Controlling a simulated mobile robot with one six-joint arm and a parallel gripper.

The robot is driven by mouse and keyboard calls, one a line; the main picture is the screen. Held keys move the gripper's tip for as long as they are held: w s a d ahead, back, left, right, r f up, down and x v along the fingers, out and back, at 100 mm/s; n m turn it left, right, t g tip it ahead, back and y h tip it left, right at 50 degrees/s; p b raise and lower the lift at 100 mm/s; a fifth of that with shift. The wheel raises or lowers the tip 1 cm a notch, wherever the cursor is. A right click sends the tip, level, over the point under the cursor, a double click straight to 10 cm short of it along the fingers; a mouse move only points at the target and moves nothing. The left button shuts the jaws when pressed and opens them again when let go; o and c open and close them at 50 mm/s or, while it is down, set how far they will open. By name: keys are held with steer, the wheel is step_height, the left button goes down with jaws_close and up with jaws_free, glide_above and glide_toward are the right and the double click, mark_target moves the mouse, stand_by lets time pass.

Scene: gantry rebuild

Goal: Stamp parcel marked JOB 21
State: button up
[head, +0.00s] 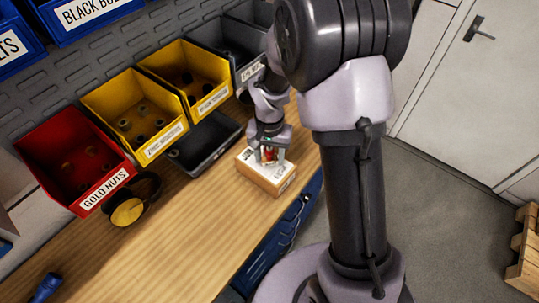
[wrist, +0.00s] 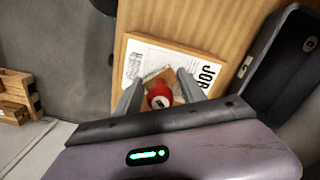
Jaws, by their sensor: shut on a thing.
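A small brown parcel (head: 258,178) with a white label on top lies on the wooden bench near its right edge. In the wrist view the label (wrist: 211,74) shows "JOB", with its number hidden by a finger or cut off. My gripper (head: 269,153) is directly over the parcel, pointing down. Its two fingers are shut on a red-handled stamp (wrist: 159,96), which also shows as a bit of red in the head view. The stamp's lower end is hidden, so I cannot tell whether it touches the label.
A dark open bin (head: 205,143) is close left of the parcel. Yellow bins (head: 140,112), a red "GOLD NUTS" bin (head: 75,160) and a black-and-yellow round object (head: 130,208) line the back of the wooden bench (head: 190,225). The bench's front-left stretch is mostly clear.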

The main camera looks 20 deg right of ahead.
steer(key=shift+f+b, duration=0.55)
stand_by(1.3)
step_height(320, 180, up, 7)
steer(key=p, duration=0.5)
steer(key=shift+r, duration=0.15)
stand_by(0.7)
